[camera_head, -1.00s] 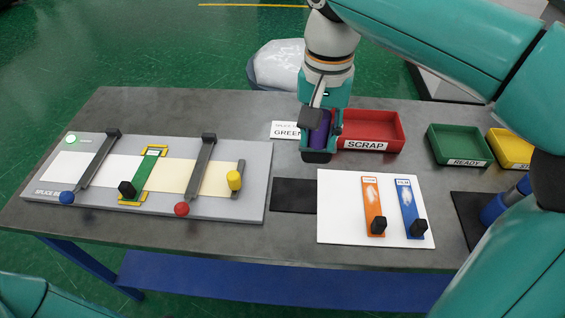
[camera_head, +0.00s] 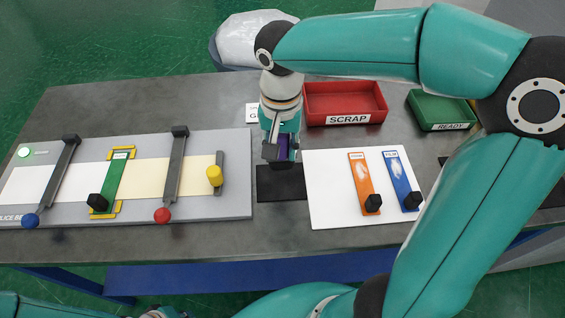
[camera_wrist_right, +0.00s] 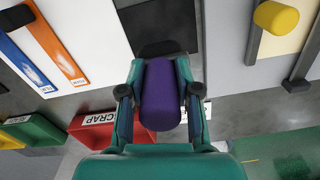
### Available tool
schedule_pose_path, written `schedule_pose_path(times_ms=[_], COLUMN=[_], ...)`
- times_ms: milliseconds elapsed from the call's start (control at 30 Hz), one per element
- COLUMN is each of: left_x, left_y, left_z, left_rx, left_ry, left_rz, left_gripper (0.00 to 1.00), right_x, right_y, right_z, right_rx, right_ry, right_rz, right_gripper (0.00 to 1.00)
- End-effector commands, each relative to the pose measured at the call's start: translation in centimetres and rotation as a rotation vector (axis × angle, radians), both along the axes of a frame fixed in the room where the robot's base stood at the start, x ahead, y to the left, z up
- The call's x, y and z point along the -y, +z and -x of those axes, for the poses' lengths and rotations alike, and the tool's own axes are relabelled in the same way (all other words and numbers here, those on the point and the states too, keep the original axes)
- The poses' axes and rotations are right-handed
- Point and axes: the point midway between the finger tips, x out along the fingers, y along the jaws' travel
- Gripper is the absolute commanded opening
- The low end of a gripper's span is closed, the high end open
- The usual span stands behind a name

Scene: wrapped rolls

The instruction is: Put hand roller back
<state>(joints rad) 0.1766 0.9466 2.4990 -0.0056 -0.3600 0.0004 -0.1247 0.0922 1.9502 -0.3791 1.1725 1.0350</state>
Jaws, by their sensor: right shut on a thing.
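The hand roller shows as a purple cylinder (camera_wrist_right: 160,95) between the fingers of my right gripper in the right wrist view. In the head view only a small purple part (camera_head: 283,148) of it shows. My right gripper (camera_head: 277,156) is shut on it, pointing down at the back edge of a black mat (camera_head: 281,186). The mat is bare where I see it, and it also shows in the right wrist view (camera_wrist_right: 155,22). I cannot tell the exact gap between roller and mat.
The splice board (camera_head: 236,190) with its levers and knobs lies left of the mat. A white board (camera_head: 330,205) with an orange and a blue strip lies right. The red SCRAP tray (camera_head: 345,88) and green READY tray (camera_head: 440,105) stand behind.

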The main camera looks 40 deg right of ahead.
Motion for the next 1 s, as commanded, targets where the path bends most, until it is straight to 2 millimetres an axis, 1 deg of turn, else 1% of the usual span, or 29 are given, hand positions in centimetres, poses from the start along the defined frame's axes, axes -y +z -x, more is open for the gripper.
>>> schedule_pose_path(times_ms=[33, 67, 267, 400, 500, 600, 800, 900, 933, 1000], left_x=[0.0, 0.0, 0.0, 0.0, 0.0, 0.0, 0.0, 0.0, 0.0, 0.0], left_y=[-0.1, -0.1, -0.1, -0.3, -0.3, -0.3, -0.3, -0.6, -0.6, -0.5], left_z=[0.0, 0.0, 0.0, 0.0, 0.0, 0.0, 0.0, 0.0, 0.0, 0.0], left_rx=[0.0, 0.0, 0.0, 0.0, 0.0, 0.0, 0.0, 0.0, 0.0, 0.0], left_ry=[0.0, 0.0, 0.0, 0.0, 0.0, 0.0, 0.0, 0.0, 0.0, 0.0], left_rz=[0.0, 0.0, 0.0, 0.0, 0.0, 0.0, 0.0, 0.0, 0.0, 0.0], left_gripper=[0.0, 0.0, 0.0, 0.0, 0.0, 0.0, 0.0, 0.0, 0.0, 0.0], right_x=[0.0, 0.0, 0.0, 0.1, 0.0, 0.0, 0.0, 0.0, 0.0, 0.0], right_y=[-0.7, -1.0, -2.3, -4.4, -5.5, -5.9, -5.9, -6.2, -6.1, -6.1], right_z=[0.0, 0.0, 0.0, 0.0, 0.0, 0.0, 0.0, 0.0, 0.0, 0.0], right_rx=[-0.001, -0.001, -0.001, -0.004, -0.001, 0.001, 0.001, 0.001, 0.001, 0.001], right_ry=[-0.001, -0.001, -0.001, 0.0, 0.0, -0.001, -0.001, 0.0, 0.0, 0.0], right_rz=[0.0, 0.0, 0.0, 0.001, 0.0, -0.001, 0.0, 0.0, -0.001, -0.001], right_gripper=[0.0, 0.0, 0.0, 0.0, 0.0, 0.0, 0.0, 0.0, 0.36, 0.47])
